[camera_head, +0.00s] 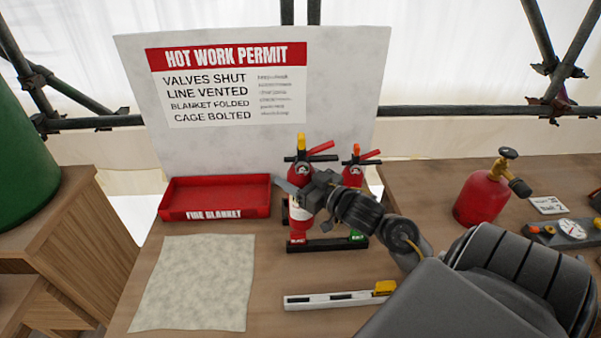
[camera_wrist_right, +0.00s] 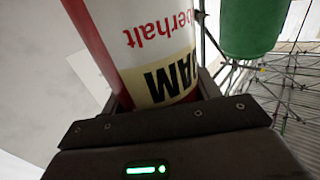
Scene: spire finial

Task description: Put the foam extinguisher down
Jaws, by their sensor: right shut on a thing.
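The foam extinguisher (camera_head: 299,173) is a red cylinder with a yellow-topped valve and red lever. It is upright over the left end of a low black rack (camera_head: 328,244). I cannot tell whether its base touches the rack. My right gripper (camera_head: 306,192) is shut around its body from the right. In the right wrist view, the extinguisher (camera_wrist_right: 150,50) fills the jaws, with a cream band reading "AM" upside down. A second red extinguisher (camera_head: 354,174) with an orange top stands at the rack's right end, partly hidden by my right gripper. My left gripper is not in view.
A red fire blanket tray (camera_head: 215,213) is left of the rack, with a grey cloth (camera_head: 193,283) in front. A level-like bar (camera_head: 330,300) lies before the rack. A white permit board (camera_head: 335,90) stands behind. A red gas cylinder (camera_head: 480,198) is on the right table.

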